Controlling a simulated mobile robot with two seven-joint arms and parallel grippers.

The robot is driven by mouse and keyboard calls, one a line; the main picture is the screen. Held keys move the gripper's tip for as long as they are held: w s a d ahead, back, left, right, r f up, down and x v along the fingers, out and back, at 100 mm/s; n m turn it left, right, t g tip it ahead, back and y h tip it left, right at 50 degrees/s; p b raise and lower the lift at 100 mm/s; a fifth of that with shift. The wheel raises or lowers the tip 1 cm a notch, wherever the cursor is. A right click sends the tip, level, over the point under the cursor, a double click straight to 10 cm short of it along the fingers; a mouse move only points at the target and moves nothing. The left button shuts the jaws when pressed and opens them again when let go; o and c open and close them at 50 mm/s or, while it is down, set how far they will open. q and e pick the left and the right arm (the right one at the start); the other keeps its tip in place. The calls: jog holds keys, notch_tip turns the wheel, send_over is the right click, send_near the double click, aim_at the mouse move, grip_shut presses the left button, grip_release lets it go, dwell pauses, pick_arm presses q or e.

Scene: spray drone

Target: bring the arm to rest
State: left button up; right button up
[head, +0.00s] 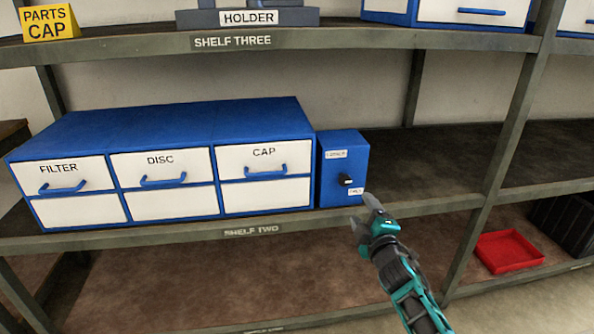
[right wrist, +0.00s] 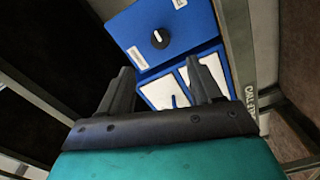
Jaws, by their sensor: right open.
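My right gripper (head: 366,217) is in front of shelf two, just below the small blue box (head: 343,150) with a black knob and white labels. In the right wrist view its two fingers (right wrist: 160,88) are spread apart with nothing between them. That view also shows the blue box (right wrist: 160,30) with its knob (right wrist: 160,39) beyond the fingers, apart from them. My left gripper is not in view.
Blue drawer units labelled FILTER, DISC and CAP (head: 264,153) stand left of the box on shelf two. Shelf two is bare to the right of the box. A grey HOLDER block (head: 248,17) and a yellow sign (head: 48,23) stand on shelf three. A red tray (head: 508,250) lies lower right.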

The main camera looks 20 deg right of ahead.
jog(key=s+a+f+m+g+y, duration=0.35)
jog(key=s+a+f, duration=0.25)
jog(key=s+a, duration=0.55)
jog(key=s+a+f+m+g+y, duration=0.3)
jog(key=s+a+f+m, duration=0.2)
jog(key=s+a, duration=0.65)
pick_arm(q)
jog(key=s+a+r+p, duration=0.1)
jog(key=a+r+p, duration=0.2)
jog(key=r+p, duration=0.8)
jog(key=p, duration=0.5)
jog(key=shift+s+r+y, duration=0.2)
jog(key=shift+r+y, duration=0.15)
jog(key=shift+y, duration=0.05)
pick_arm(e)
jog(key=s+d+r, duration=0.1)
jog(key=r, duration=0.4)
jog(key=s+d+r, duration=0.1)
jog(key=d+r, duration=0.1)
jog(key=r, duration=0.4)
jog(key=shift+s+r+m+h, duration=0.15)
jog(key=shift+s+m+h, duration=0.1)
jog(key=shift+m+h, duration=0.1)
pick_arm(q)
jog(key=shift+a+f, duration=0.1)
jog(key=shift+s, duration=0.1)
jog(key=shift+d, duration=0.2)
pick_arm(e)
jog(key=shift+c, duration=0.3)
